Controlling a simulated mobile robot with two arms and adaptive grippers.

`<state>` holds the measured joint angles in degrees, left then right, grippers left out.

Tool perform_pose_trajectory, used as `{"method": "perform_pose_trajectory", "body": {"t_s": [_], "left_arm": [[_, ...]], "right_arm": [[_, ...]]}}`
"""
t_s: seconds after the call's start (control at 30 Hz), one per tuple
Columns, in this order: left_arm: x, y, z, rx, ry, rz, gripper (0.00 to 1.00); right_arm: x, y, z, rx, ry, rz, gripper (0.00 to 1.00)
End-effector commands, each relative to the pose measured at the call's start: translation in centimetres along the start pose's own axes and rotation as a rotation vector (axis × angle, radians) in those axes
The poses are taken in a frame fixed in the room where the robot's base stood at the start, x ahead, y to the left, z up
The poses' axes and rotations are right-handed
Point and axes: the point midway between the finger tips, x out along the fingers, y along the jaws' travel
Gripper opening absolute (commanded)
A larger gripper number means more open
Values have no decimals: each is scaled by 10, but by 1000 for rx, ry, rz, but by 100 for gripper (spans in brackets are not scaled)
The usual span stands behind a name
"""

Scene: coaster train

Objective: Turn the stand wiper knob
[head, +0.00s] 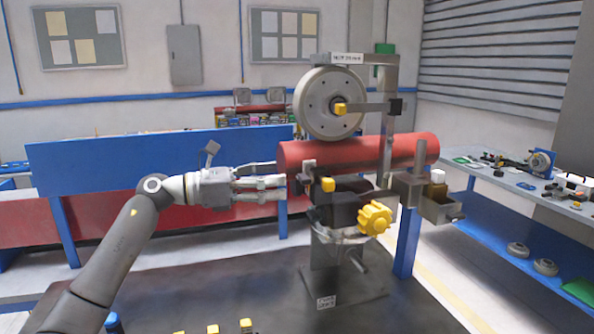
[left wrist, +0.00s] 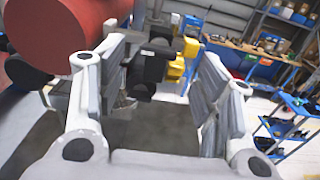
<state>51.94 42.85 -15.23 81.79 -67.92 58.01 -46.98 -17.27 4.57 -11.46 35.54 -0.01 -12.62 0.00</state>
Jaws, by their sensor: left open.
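A stand (head: 325,258) with a labelled base rises from the dark table. A large yellow lobed knob (head: 374,218) is on its front right. A smaller yellow knob (head: 328,185) is on the upper left of the dark block, and another yellow piece (head: 341,110) is at the wheel's hub. I cannot tell which one is the wiper knob. My left gripper (head: 281,182) is open and empty, pointing right, just left of the stand and its small yellow knob. In the left wrist view, yellow parts (left wrist: 176,68) and the dark block (left wrist: 150,65) show beyond the open fingers (left wrist: 158,85).
A grey wheel (head: 329,102) hangs above. Small yellow pieces (head: 213,329) lie at the table's front edge. A side bench (head: 520,185) stands right.

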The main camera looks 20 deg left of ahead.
Motion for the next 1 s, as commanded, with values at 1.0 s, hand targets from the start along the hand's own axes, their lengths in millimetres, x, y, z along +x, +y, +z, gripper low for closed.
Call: {"method": "perform_pose_trajectory", "body": {"t_s": [1.0], "left_arm": [[58, 0, 0, -1, -2, 1, 23]], "right_arm": [[-28, 0, -3, 0, 0, 0, 40]]}}
